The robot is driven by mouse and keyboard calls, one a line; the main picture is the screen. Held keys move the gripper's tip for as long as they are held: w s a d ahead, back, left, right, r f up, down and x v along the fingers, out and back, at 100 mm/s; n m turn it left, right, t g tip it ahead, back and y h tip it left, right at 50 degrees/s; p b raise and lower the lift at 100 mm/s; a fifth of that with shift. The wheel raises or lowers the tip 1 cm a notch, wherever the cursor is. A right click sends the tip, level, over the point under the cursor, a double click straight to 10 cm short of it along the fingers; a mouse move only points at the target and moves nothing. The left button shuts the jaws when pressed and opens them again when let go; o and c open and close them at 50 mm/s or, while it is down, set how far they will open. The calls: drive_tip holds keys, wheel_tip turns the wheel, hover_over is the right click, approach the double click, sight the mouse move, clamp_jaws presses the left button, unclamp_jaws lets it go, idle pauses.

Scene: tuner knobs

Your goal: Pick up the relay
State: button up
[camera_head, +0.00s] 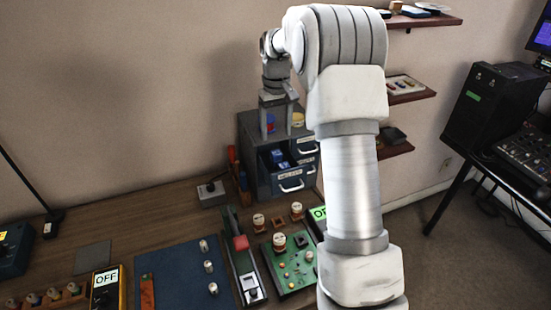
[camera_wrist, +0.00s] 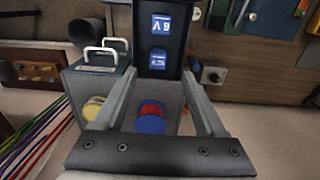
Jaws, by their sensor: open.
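Two blue blocks with white markings, which look like relays, sit in the open dark drawer of a grey cabinet. In the head view one relay (camera_head: 277,155) is farther back and the other relay (camera_head: 284,166) is nearer the front. The wrist view also shows one relay (camera_wrist: 161,24) and the other relay (camera_wrist: 158,60). My gripper (camera_head: 277,132) is over the cabinet top, pointing down. In the wrist view my gripper (camera_wrist: 158,76) is open, with nothing between its fingers. The relays lie beyond the fingertips, apart from them.
The cabinet (camera_head: 246,138) has a lower drawer with a handle (camera_head: 292,185). On its top stand a blue and red round item (camera_wrist: 151,120) and a yellow one (camera_wrist: 94,108), close to my fingers. A green board (camera_head: 291,262) with knobs lies in front on the bench.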

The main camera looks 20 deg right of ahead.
sight(276, 152)
wheel_tip(276, 152, down, 4)
drive_tip(key=shift+f, duration=0.15)
drive_tip(key=shift+w+d+f+p, duration=0.1)
drive_tip(key=shift+f+p, duration=0.05)
drive_tip(key=shift+f, duration=0.7)
drive_tip(key=shift+w+f+p, duration=0.15)
drive_tip(key=shift+f+p, duration=0.05)
drive_tip(key=shift+f, duration=0.65)
drive_tip(key=shift+w+d+f+p, duration=0.1)
drive_tip(key=shift+f+p, duration=0.05)
drive_tip(key=shift+f, duration=0.7)
clamp_jaws()
